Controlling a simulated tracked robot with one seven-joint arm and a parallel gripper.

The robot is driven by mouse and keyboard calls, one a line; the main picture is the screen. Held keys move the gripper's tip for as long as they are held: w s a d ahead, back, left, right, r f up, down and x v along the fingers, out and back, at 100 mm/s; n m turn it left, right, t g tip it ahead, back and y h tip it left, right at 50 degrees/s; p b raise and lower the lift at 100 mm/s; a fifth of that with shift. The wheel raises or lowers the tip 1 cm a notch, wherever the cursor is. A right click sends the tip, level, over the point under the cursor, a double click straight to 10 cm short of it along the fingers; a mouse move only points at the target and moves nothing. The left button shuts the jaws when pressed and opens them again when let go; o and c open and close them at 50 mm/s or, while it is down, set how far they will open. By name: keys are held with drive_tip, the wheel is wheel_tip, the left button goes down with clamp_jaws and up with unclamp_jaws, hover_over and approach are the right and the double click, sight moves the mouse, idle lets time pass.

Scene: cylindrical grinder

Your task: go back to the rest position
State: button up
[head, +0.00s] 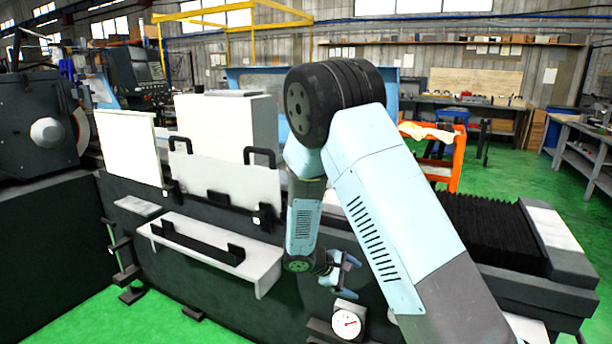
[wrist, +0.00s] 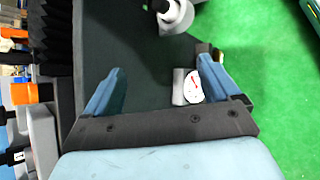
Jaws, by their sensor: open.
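My gripper (head: 343,272) is in front of the grinder's dark front side in the head view, right of the white shelf and above a round dial gauge (head: 347,322). In the wrist view, the two blue fingers of my gripper (wrist: 160,75) stand wide apart. Nothing is held between them.
A white shelf (head: 262,262) with a black bar handle juts from the grinder, left of my gripper. A white guard panel (head: 228,185) with black handles stands above it. Black bellows (head: 490,232) lie to the right. Open green floor (head: 545,190) shows at the right; an orange cart (head: 459,160) stands behind.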

drive_tip(key=s+d+r+m+g+y, duration=0.15)
drive_tip(key=s+d+r+m, duration=0.3)
drive_tip(key=r, duration=0.55)
drive_tip(key=s+d+r+m+y, duration=0.35)
drive_tip(key=s+r, duration=0.25)
drive_tip(key=r, duration=0.5)
drive_tip(key=s+d+r+m+t+y, duration=0.1)
drive_tip(key=s+r+m+t+y, duration=0.1)
drive_tip(key=s+r, duration=0.4)
drive_tip(key=s+d+r+m+t+y, duration=0.1)
drive_tip(key=s+r, duration=0.5)
drive_tip(key=s, duration=0.6)
drive_tip(key=shift+s+d+r+m+t+y, duration=0.15)
drive_tip(key=shift+s+m+t+y, duration=0.15)
drive_tip(key=shift+m+y, duration=0.5)
